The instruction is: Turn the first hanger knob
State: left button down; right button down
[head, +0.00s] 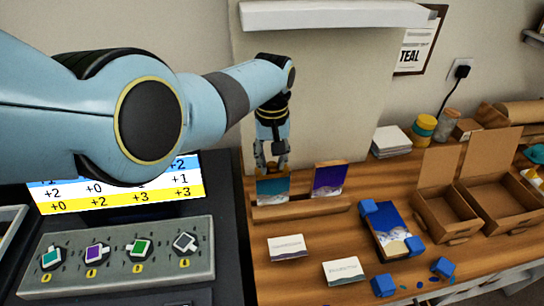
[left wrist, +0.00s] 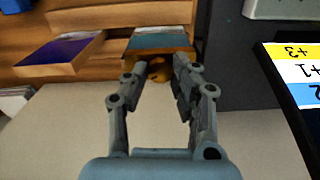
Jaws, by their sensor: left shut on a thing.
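A teal picture panel (head: 272,191) stands upright at the left end of a wooden rail (head: 305,208). It also shows at the top of the left wrist view (left wrist: 160,41). A round golden knob (left wrist: 158,71), the hanger knob, is at the wall-side of this panel, partly hidden by the fingers. My left gripper (head: 271,165) comes down from above behind the panel's top edge; in the left wrist view its fingers (left wrist: 160,75) are on both sides of the knob, shut on it. A purple panel (head: 330,179) stands to the right on the same rail. My right gripper is out of view.
A control box (head: 120,278) with coloured dials and a screen (head: 110,202) is at left. A panel with blue corner pieces (head: 388,232), two white cards (head: 287,244) (head: 344,270) and open cardboard boxes (head: 445,211) lie on the table at right. A shelf (head: 335,15) overhangs above.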

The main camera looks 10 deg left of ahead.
pick_arm(q)
jog(key=m, duration=0.5)
jog(key=shift+m+p, duration=0.3)
jog(key=shift+p, duration=0.1)
jog(key=m, duration=0.6)
jog(key=shift+p, duration=0.3)
jog(key=m, duration=0.5)
jog(key=shift+m, duration=0.4)
jog(key=m, duration=0.5)
jog(key=shift+m, duration=0.3)
jog(key=c, duration=1.1)
grip_release()
jog(key=shift+o, duration=0.2)
